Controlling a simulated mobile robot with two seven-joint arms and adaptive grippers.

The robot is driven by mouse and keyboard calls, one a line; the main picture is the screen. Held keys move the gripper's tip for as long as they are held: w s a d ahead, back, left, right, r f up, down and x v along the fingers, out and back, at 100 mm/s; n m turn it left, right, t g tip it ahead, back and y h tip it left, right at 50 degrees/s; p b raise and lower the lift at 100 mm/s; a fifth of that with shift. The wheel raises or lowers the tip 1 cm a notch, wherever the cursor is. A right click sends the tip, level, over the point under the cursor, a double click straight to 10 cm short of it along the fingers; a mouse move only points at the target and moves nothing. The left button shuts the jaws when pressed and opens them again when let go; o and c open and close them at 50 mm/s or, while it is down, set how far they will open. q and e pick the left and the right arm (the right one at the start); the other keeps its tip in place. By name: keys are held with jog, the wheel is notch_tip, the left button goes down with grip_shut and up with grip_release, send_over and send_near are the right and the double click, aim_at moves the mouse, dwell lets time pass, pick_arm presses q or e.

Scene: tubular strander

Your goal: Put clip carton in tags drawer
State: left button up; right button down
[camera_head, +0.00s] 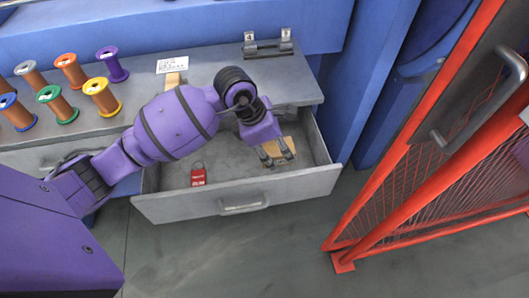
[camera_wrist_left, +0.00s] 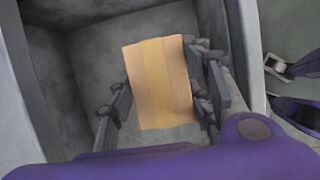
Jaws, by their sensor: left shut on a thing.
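The clip carton (camera_head: 284,146) is a small tan box with lighter and darker bands. It is inside the open grey tags drawer (camera_head: 175,208), toward the right end. My left gripper (camera_head: 277,156) reaches down into the drawer and is shut on the carton. In the left wrist view the carton (camera_wrist_left: 160,82) sits between the two fingers, with the drawer floor and walls around it. I cannot tell whether the carton touches the drawer floor. My right gripper does not clearly show.
A red padlock (camera_head: 198,176) lies in the drawer, left of the carton. Several coloured spools (camera_head: 103,97) stand on the grey bench top (camera_head: 210,62) at left, near a white card (camera_head: 172,64). An orange mesh gate (camera_head: 400,170) stands at right.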

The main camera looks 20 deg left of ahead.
pick_arm(q)
notch_tip(320, 180, down, 8)
jog(key=shift+s+r+b, duration=0.1)
jog(key=shift+r+b, duration=0.05)
jog(key=shift+b, duration=0.5)
jog(key=shift+f, duration=0.45)
jog(key=o, duration=1.4)
jog(key=shift+c, duration=0.2)
